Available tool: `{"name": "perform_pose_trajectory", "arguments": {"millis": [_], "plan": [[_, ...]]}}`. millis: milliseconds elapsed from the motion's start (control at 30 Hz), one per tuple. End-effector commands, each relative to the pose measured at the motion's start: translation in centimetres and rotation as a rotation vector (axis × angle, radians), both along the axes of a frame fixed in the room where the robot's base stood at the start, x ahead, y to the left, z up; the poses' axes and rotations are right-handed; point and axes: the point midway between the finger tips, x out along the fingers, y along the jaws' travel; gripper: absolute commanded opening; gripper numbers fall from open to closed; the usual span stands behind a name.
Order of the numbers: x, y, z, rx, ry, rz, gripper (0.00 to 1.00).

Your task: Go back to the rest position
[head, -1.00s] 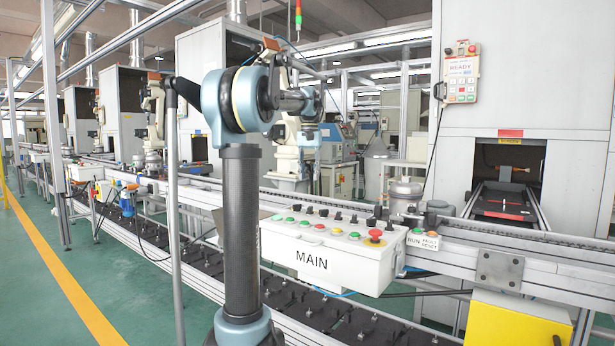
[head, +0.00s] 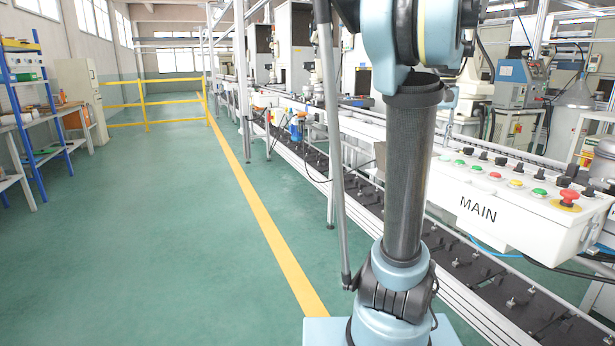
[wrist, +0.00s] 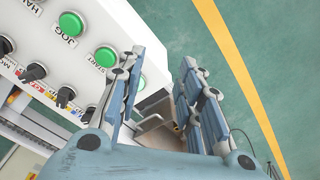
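My gripper (wrist: 164,78) shows only in the wrist view. Its two blue-grey fingers are spread, with a clear gap and nothing gripped between them. The white MAIN control box (head: 475,205) is at the right of the head view, below and right of my arm's upper joint. It also shows in the wrist view (wrist: 98,22), close to the left finger, with green JOG and START buttons and black knobs. I cannot tell whether the finger touches it. In the head view my arm stands upright in front of the conveyor, and its gripper end is out of frame.
The conveyor line (head: 455,268) runs along the right. A yellow floor line (head: 262,225) runs beside it, with open green floor (head: 150,250) to the left. Blue-framed shelves (head: 35,115), a cabinet (head: 82,95) and a yellow railing (head: 146,105) stand farther off.

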Motion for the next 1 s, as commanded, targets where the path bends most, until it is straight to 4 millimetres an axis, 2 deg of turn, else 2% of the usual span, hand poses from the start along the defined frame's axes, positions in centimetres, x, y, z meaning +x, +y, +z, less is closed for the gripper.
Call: {"name": "perform_pose_trajectory", "arguments": {"millis": [33, 200, 500, 800, 1000], "plan": [[-0.9, 1.9, -1.2, -0.003, -0.005, 0.031, 0.33], [-3.7, 7.1, -4.9, -0.013, -0.026, 0.12, 0.33], [-9.7, 14.5, -12.7, -0.026, -0.062, 0.278, 0.33], [-16.1, 19.5, -21.9, -0.034, -0.1, 0.433, 0.33], [-19.0, 20.9, -26.5, -0.036, -0.12, 0.505, 0.33]]}}
